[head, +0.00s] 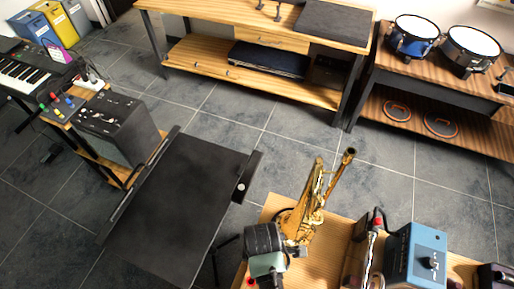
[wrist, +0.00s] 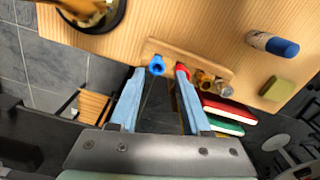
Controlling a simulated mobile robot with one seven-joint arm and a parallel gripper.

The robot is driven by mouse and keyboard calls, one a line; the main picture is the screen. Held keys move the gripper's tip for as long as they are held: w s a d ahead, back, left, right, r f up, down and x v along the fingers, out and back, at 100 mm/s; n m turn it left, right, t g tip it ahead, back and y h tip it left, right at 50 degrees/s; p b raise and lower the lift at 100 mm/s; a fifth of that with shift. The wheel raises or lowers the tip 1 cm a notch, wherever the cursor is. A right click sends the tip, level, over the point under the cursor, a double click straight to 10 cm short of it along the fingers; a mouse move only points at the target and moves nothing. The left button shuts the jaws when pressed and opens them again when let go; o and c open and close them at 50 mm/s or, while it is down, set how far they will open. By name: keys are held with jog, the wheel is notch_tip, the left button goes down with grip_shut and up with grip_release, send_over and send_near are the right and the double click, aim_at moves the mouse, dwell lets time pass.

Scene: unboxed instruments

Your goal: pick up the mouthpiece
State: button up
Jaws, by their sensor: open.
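A wooden rack (wrist: 150,46) on the table holds small pieces in a row: a blue one (wrist: 157,65), a red one (wrist: 181,68), a gold one (wrist: 204,79) and a silver one (wrist: 223,89). They look like mouthpieces; I cannot tell which one the task names. My gripper (wrist: 160,76) is open in the wrist view. The blue piece shows between its fingertips, nearer the left one. The right fingertip overlaps the red piece in the picture; I cannot tell whether they touch. In the head view my wrist hides the rack.
In the wrist view, a blue-capped tube (wrist: 272,44), an olive block (wrist: 276,88) and books (wrist: 222,116) lie nearby.

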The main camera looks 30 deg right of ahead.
notch_tip(320, 180, down, 2)
jog(key=shift+w+d+f, duration=0.1)
jog(key=shift+w, duration=0.05)
jog(key=shift+w+a+f+p, duration=0.15)
jog(key=shift+f+p, duration=0.05)
jog(key=shift+f, duration=1.05)
jog(key=shift+w+a+f+p, duration=0.1)
jog(key=shift+f+p, duration=0.05)
jog(key=shift+f, duration=1.1)
grip_shut()
